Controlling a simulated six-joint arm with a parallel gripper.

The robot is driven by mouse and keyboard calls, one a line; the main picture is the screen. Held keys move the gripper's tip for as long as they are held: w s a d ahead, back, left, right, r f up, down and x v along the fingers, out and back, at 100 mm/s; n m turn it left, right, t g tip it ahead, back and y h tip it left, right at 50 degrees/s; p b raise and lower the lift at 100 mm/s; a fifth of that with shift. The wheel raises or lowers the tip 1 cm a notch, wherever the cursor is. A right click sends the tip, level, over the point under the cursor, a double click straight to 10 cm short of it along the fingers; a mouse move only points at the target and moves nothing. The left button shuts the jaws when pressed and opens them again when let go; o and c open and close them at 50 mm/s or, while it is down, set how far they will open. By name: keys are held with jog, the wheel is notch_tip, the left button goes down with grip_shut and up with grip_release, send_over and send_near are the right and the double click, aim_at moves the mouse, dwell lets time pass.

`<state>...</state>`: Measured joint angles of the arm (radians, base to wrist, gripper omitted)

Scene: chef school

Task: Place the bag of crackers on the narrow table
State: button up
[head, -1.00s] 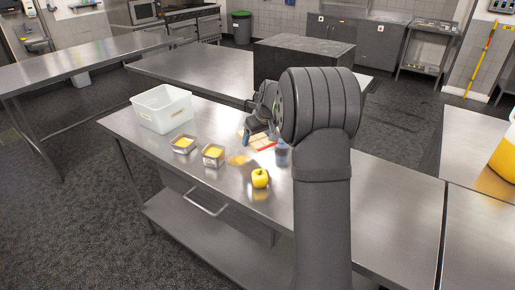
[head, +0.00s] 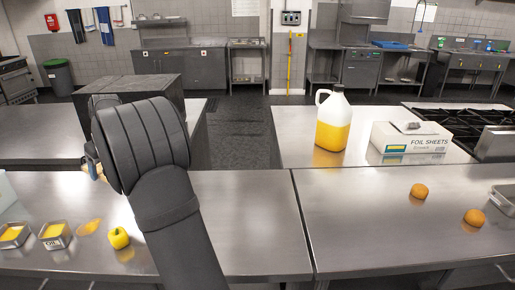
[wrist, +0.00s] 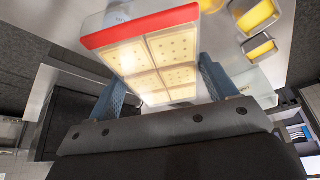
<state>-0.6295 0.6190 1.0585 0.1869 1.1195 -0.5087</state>
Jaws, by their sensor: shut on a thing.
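The bag of crackers (wrist: 158,62) fills the upper middle of the wrist view. It has a clear front with pale square crackers and a red band at one end. My gripper (wrist: 166,88) is shut on it, with a blue finger at each side. In the head view my gripper (head: 92,158) is mostly hidden behind my arm, and only a small tan part of the bag (head: 98,172) shows, above the far edge of the near left steel table (head: 245,215). I cannot tell which of the steel tables is the narrow table.
A yellow apple or pepper (head: 119,238) and metal containers (head: 55,236) stand at left. A yellow-filled jug (head: 333,125) and foil box (head: 408,142) stand on the far right table. Two orange round things (head: 419,191) lie on the near right table. A dark block (head: 155,88) stands behind my arm.

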jog(key=w+d+m+t+h, duration=0.1)
jog(key=w+d+m, duration=0.3)
jog(key=d, duration=0.7)
jog(key=w+d+m, duration=0.2)
jog(key=w+d, duration=0.4)
jog(key=d, duration=0.4)
jog(key=w+d+m+t+h, duration=0.15)
jog(key=d+m, duration=0.35)
jog(key=d, duration=1.8)
jog(key=s+d+m+h, duration=0.25)
jog(key=s+d, duration=0.35)
jog(key=d, duration=0.6)
jog(key=s+d+m+g+h, duration=0.1)
jog(key=s+d+m, duration=0.4)
jog(key=d, duration=0.7)
jog(key=s+d+m+h, duration=0.1)
jog(key=s+d+m, duration=0.2)
jog(key=s+d, duration=0.65)
jog(key=w+d+f, duration=0.2)
jog(key=w+f, duration=0.1)
jog(key=f, duration=0.2)
jog(key=shift+d, duration=0.35)
send_over(341, 199)
jog(key=s+a, duration=0.1)
notch_tip(341, 199, down, 7)
jog(key=shift+s, duration=0.1)
jog(key=shift+f, duration=2)
